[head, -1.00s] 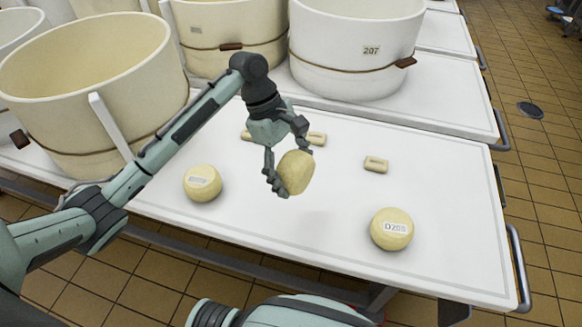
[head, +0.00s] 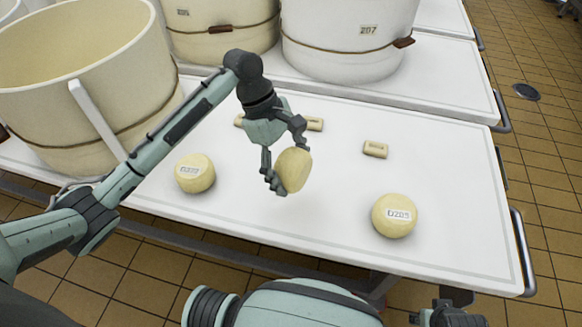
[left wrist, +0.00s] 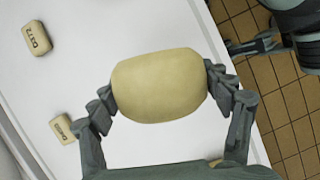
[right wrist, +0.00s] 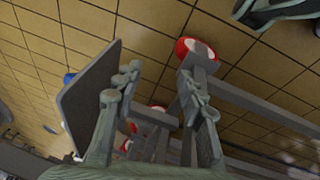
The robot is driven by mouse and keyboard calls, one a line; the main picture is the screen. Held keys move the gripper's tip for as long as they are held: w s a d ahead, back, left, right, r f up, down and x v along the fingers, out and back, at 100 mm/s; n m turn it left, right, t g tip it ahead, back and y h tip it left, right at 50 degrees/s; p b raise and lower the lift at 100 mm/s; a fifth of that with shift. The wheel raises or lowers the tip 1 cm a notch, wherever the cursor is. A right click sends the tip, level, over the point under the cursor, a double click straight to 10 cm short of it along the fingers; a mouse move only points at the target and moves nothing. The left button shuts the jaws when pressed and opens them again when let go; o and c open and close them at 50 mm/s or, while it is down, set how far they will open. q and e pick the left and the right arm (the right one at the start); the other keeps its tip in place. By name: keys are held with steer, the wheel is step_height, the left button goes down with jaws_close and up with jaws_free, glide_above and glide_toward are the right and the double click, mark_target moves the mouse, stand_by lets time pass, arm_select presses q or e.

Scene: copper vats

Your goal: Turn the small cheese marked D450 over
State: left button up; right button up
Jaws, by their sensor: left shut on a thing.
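My left gripper (head: 283,160) is shut on a pale yellow cheese (head: 294,170), held between its two fingers over the white table. In the left wrist view the held cheese (left wrist: 160,87) shows a plain face with a finger on each side. No label shows on it, so I cannot read its marking. Whether it touches the table is hard to tell. My right gripper (right wrist: 160,70) is open and empty in the right wrist view, away from the cheese.
A round cheese with a white label (head: 394,215) stands at the right, another labelled cheese (head: 195,173) at the left. Small marked blocks lie behind, one at the right (head: 375,149). Large vats (head: 350,40) line the back. The white table (head: 330,225) has clear space between the cheeses.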

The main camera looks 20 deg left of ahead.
arm_select(q)
steer(key=shift+f+b, duration=0.4)
steer(key=shift+b, duration=0.1)
steer(key=shift+f+b, duration=0.25)
steer(key=shift+b, duration=0.15)
steer(key=shift+f+b, duration=0.5)
steer(key=shift+b, duration=0.35)
steer(key=shift+f+b, duration=0.25)
steer(key=shift+b, duration=0.25)
arm_select(e)
step_height(320, 180, up, 12)
steer(key=shift+w+a+f+t, duration=0.15)
steer(key=shift+w+a+t, duration=0.25)
steer(key=shift+w+a, duration=0.05)
arm_select(q)
steer(key=shift+f+p, duration=0.55)
steer(key=shift+f, duration=0.75)
arm_select(e)
steer(key=shift+r, duration=0.5)
arm_select(q)
steer(key=o, duration=1.6)
steer(key=shift+c, duration=0.2)
